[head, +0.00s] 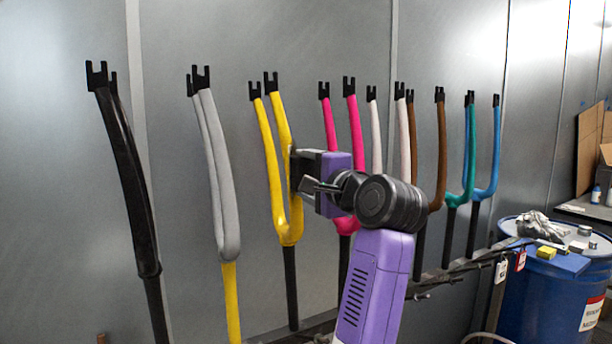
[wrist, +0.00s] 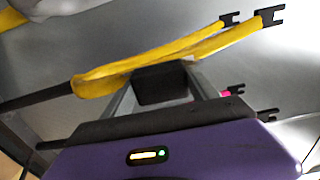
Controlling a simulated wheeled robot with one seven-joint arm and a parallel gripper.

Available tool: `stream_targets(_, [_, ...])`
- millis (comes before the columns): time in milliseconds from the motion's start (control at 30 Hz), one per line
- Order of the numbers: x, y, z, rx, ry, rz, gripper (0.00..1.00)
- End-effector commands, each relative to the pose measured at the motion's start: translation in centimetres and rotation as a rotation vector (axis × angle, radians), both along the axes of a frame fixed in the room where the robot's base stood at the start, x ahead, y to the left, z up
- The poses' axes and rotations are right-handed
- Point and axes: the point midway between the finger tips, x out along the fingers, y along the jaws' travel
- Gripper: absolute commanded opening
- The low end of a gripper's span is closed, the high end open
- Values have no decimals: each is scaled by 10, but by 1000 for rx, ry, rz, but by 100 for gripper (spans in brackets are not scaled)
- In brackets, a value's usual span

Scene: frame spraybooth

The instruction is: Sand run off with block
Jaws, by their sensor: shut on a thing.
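The yellow fork (head: 288,215) stands upright on its post, dropouts up, third from the left in the row. My gripper (head: 305,172) is at its right leg, reaching in from the right. In the wrist view my gripper (wrist: 163,92) is shut on a dark sanding block (wrist: 160,84), held between both fingers. The block's far face is against or very close to the yellow fork (wrist: 110,80); I cannot tell contact for certain. The block hides part of the fork leg, and no paint run can be made out.
A black fork (head: 125,160) and a grey fork (head: 222,200) stand to the left. A pink fork (head: 352,115), a brown fork (head: 440,150) and others stand close on the right. A blue drum (head: 545,300) with a rag (head: 535,224) and a yellow block (head: 546,252) is at far right.

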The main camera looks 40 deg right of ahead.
Motion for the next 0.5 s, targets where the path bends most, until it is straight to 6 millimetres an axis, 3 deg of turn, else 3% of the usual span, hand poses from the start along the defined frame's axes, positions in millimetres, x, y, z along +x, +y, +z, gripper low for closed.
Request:
stream_targets(300, [2,0,30,-1,-2,0,36])
stream_targets(500, [3,-1,35,0,-1,0,36])
